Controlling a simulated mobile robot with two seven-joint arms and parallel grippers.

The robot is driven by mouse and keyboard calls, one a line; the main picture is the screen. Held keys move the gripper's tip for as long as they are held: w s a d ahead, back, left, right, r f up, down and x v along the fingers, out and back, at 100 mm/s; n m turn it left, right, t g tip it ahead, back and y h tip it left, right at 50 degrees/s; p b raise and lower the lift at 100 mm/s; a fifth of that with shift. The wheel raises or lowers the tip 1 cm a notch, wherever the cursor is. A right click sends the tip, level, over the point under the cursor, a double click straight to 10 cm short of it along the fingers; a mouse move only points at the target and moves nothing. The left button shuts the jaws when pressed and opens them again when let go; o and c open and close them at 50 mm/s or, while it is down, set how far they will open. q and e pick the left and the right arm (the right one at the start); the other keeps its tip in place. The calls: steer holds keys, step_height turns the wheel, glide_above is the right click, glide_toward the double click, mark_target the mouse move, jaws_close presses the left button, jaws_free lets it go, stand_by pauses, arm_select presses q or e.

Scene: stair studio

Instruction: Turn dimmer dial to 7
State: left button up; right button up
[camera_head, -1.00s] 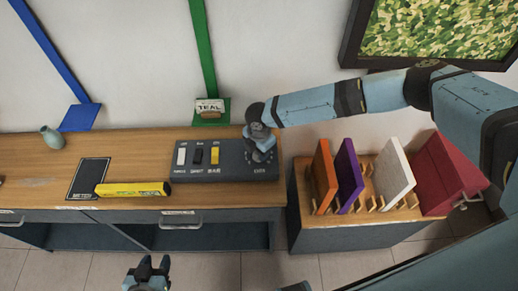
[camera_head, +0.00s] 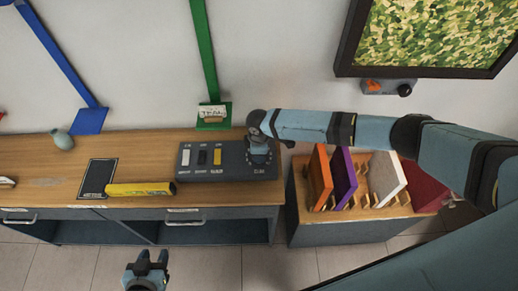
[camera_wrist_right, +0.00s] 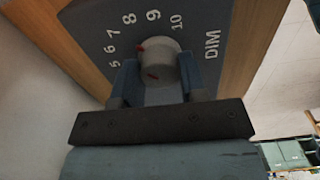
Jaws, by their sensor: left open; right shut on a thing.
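The dimmer dial (camera_wrist_right: 172,62) is a round light-grey knob on a dark panel (camera_wrist_right: 95,18), with numbers 5 to 10 and the word DIM printed around it. Two red marks show on the knob; the upper one lies on its upper left, on the side of 7, but I cannot tell its exact setting. My right gripper (camera_head: 262,158) is shut on the dial at the right end of the control box (camera_head: 225,172) and hides it in the head view. My left gripper (camera_head: 147,270) is open and empty, low in front of the desk.
White, black and yellow switches (camera_head: 217,156) stand on the box's left part. A yellow bar (camera_head: 140,189) and a dark plate (camera_head: 97,178) lie left of it. A rack with coloured panels (camera_head: 320,178) stands right of the desk.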

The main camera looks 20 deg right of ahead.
arm_select(q)
steer(key=shift+r, duration=0.25)
arm_select(e)
steer(key=shift+m, duration=0.6)
steer(key=o, duration=0.9)
arm_select(q)
steer(key=shift+w+a, duration=0.1)
steer(key=shift+w, duration=0.05)
arm_select(e)
steer(key=shift+o, duration=0.2)
steer(key=shift+r, duration=0.2)
arm_select(q)
steer(key=shift+w+f+b, duration=0.2)
steer(key=shift+f+b, duration=0.3)
steer(key=shift+b, duration=0.1)
arm_select(e)
step_height(320, 180, up, 13)
steer(key=shift+r, duration=0.2)
